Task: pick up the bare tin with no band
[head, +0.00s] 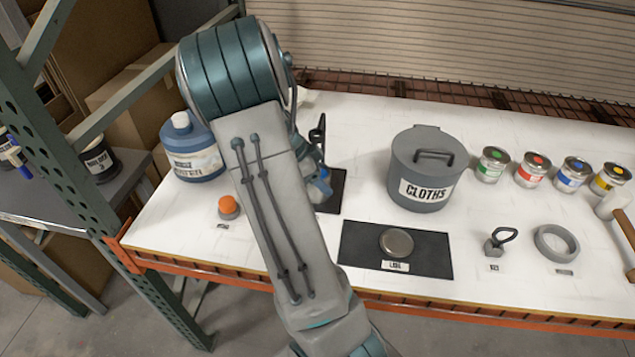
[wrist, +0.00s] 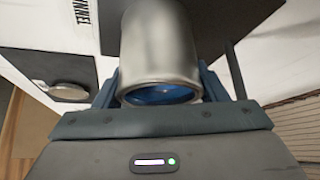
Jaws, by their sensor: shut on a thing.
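A bare silver tin (wrist: 160,45) fills the middle of the wrist view, with no band on the side that shows and a blue patch at its near end. My gripper (wrist: 158,88) is shut on it, with one blue-grey finger on each side. In the head view my gripper (head: 320,187) is mostly hidden behind my arm, over or beside a small black mat (head: 336,196), and the tin cannot be made out clearly there. I cannot tell whether the tin touches the surface below.
Banded tins (head: 531,170) stand in a row at the right. A grey cloths bin (head: 425,175), a dark mat (head: 357,257) with a round lid (head: 397,243), a grey ring (head: 556,243) and a blue jug (head: 191,150) share the white tabletop. An orange-topped object (head: 229,206) sits at the left.

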